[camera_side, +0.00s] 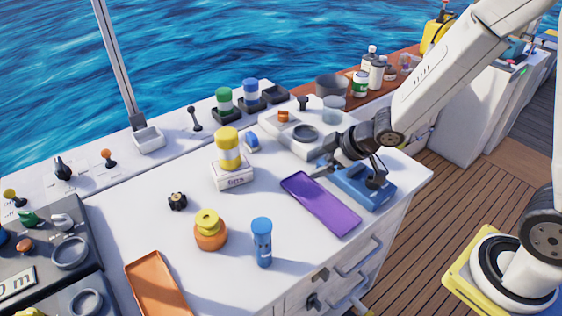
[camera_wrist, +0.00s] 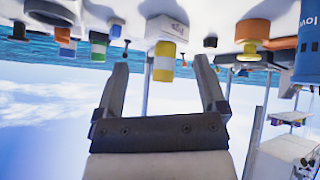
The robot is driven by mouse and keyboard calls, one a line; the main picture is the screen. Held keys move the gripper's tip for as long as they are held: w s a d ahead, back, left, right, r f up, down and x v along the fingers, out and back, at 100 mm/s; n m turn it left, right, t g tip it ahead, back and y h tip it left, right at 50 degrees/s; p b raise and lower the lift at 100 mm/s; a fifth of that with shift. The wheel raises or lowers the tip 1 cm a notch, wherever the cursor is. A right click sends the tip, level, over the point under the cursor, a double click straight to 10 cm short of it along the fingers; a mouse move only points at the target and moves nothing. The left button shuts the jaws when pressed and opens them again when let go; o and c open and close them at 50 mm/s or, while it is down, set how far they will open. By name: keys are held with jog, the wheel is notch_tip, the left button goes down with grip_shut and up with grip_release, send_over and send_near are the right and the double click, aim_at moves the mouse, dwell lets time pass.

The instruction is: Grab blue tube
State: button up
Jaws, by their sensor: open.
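The blue tube (camera_side: 262,243) stands upright near the front edge of the white counter in the side view. In the wrist view, which looks upside down, part of a large blue cylinder (camera_wrist: 308,55) that looks like the tube shows at the right edge. My gripper (camera_side: 322,168) is above the counter near the purple tray, behind and to the right of the tube, and apart from it. In the wrist view my gripper (camera_wrist: 160,63) has its fingers spread with nothing held. In the side view its fingertips are small and hard to make out.
A purple tray (camera_side: 320,203) and a blue tray (camera_side: 362,188) lie right of the tube. An orange jar (camera_side: 210,234) stands left of it. A yellow-topped bottle (camera_side: 228,148) stands on a white box (camera_side: 232,174) behind. An orange tray (camera_side: 157,285) lies front left.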

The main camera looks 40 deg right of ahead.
jog(key=a+n+y, duration=0.4)
jog(key=a+y, duration=0.1)
jog(key=a, duration=0.1)
jog(key=n+g+y, duration=0.5)
jog(key=g, duration=0.1)
send_near(262, 233)
notch_tip(262, 233, down, 4)
jog(key=w+a, duration=0.1)
jog(key=w, duration=0.1)
jog(key=shift+r+x, duration=0.2)
jog(key=shift+x, duration=1.05)
jog(key=shift+a, duration=0.1)
jog(key=shift+x, duration=2.55)
jog(key=shift+s, duration=0.1)
jog(key=shift+c, duration=0.3)
grip_shut()
jog(key=shift+r, duration=0.1)
